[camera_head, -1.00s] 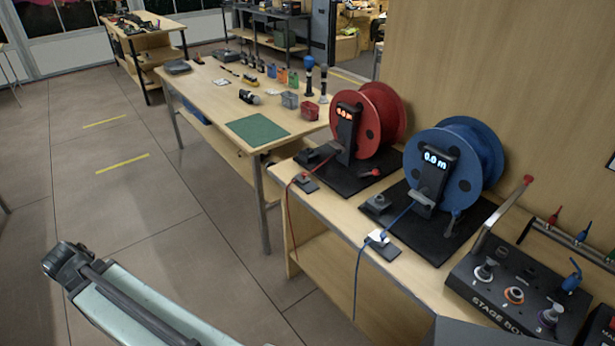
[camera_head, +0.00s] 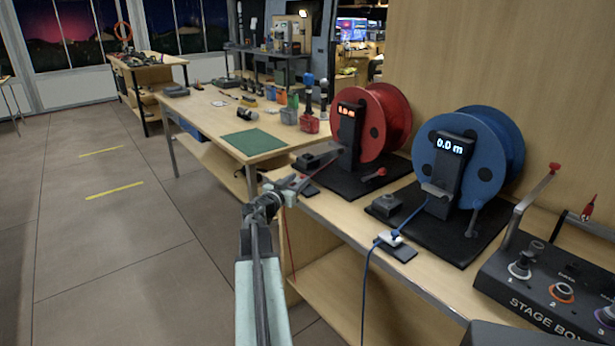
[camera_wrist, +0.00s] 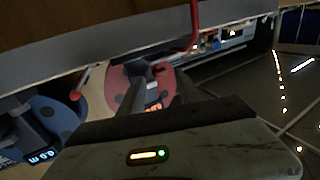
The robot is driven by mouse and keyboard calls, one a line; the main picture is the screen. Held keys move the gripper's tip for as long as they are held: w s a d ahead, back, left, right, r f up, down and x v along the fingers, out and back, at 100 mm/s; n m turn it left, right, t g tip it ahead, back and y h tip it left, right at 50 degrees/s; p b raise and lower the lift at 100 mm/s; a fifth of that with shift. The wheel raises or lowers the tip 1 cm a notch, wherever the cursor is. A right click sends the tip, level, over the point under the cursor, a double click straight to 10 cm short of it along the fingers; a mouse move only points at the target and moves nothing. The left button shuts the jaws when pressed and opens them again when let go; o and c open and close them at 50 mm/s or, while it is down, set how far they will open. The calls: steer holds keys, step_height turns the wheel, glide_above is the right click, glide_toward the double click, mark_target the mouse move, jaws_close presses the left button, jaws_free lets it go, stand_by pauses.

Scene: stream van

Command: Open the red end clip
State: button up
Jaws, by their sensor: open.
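The red cable reel (camera_head: 372,125) stands on its black base, its display reading 0.0 m. The red cable (camera_head: 290,250) hangs over the bench's front edge. The red end clip sits at that edge, left of the reel base; my gripper largely covers it in the head view, so its state cannot be made out. My gripper (camera_head: 291,184) is at the bench edge, over or just in front of the clip, open, with nothing seen between its fingers. The wrist view shows the red reel (camera_wrist: 128,88) and red cable (camera_wrist: 194,25), but not the clip clearly.
The blue reel (camera_head: 465,155) stands to the right, with its white-and-blue clip (camera_head: 392,240) at the bench edge. A stage box (camera_head: 550,290) is at the lower right. A table with a green mat (camera_head: 253,141) lies behind. The floor at left is clear.

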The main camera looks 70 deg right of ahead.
steer(key=d, duration=0.4)
steer(key=s+d, duration=0.1)
steer(key=d, duration=0.2)
steer(key=shift+a, duration=0.1)
jaws_close()
stand_by(1.1)
